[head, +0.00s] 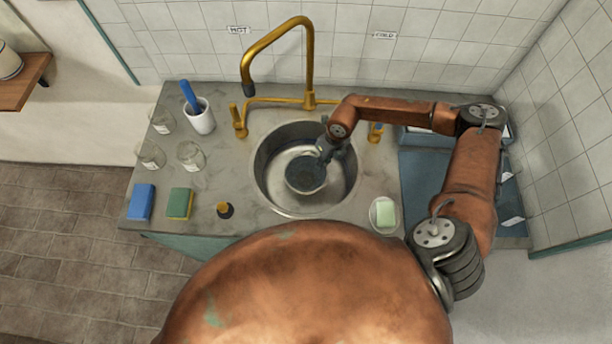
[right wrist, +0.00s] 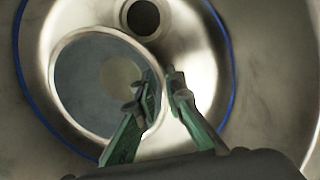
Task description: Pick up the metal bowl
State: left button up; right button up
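The metal bowl (head: 306,174) is round and grey, with a pale rim and a dark inside. In the head view it is within the round sink basin (head: 268,180). My right gripper (head: 327,152) reaches down to the bowl's far right rim. In the right wrist view the bowl (right wrist: 85,85) is at left. The right gripper's green fingers (right wrist: 161,86) are close together, one inside the bowl and one outside, shut on its rim. I cannot tell whether the bowl touches the basin floor. My left gripper is not in view.
A brass faucet (head: 308,60) arches behind the basin. A white cup with a blue handle (head: 200,120), glass jars (head: 191,156) and sponges (head: 179,203) stand left. A soap dish (head: 383,213) is at right. The drain (right wrist: 143,17) shows beyond the bowl.

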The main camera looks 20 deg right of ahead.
grip_shut()
dwell(0.4)
jog(key=shift+w+r, duration=0.1)
jog(key=shift+r, duration=0.05)
jog(key=shift+r, duration=0.15)
jog(key=shift+r, duration=4.75)
jog(key=shift+r+p, duration=0.1)
jog(key=shift+p, duration=0.2)
